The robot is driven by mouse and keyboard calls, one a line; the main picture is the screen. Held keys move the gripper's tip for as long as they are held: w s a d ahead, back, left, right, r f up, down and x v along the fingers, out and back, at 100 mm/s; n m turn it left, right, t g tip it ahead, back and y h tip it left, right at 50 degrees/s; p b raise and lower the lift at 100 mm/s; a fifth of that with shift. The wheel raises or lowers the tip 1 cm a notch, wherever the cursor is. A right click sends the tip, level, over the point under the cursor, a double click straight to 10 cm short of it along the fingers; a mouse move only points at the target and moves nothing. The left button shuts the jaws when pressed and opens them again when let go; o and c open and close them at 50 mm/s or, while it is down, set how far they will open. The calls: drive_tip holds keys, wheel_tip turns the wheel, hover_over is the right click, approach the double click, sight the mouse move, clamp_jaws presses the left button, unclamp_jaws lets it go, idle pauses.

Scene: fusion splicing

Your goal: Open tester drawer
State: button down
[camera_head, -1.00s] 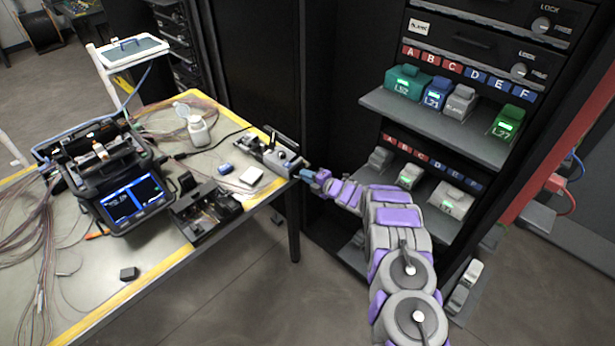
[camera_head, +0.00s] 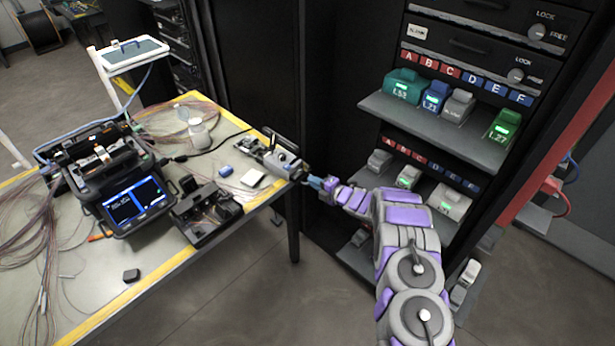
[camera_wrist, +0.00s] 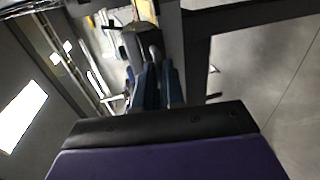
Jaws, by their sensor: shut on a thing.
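The tester (camera_head: 283,162) is a small grey and black device at the right corner of the table. A dark drawer-like part (camera_head: 303,173) sticks out from its right end, past the table edge. My gripper (camera_head: 315,182) has blue fingers and is at this part, shut on it. In the wrist view my gripper (camera_wrist: 157,84) points at the grey tester body (camera_wrist: 135,45). The exact grip point is small and partly hidden by the fingers.
The splicer (camera_head: 130,195) with a lit screen, a black tray (camera_head: 205,212) and a white bottle (camera_head: 198,132) stand on the table (camera_head: 165,255). A dark rack with shelves (camera_head: 440,130) of labelled coloured blocks stands close to the right of my arm.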

drive_tip(key=d, duration=0.1)
drive_tip(key=s+d, duration=0.1)
drive_tip(key=d, duration=0.1)
drive_tip(key=shift+s+f+p, duration=0.1)
drive_tip(key=shift+s+p, duration=0.15)
drive_tip(key=shift+p, duration=0.15)
drive_tip(key=c, duration=1.4)
unclamp_jaws()
drive_tip(key=shift+w+a+f, duration=0.1)
drive_tip(key=shift+o, duration=0.9)
drive_tip(key=p+v, duration=0.3)
drive_tip(key=v, duration=1.4)
drive_tip(key=shift+s, duration=0.25)
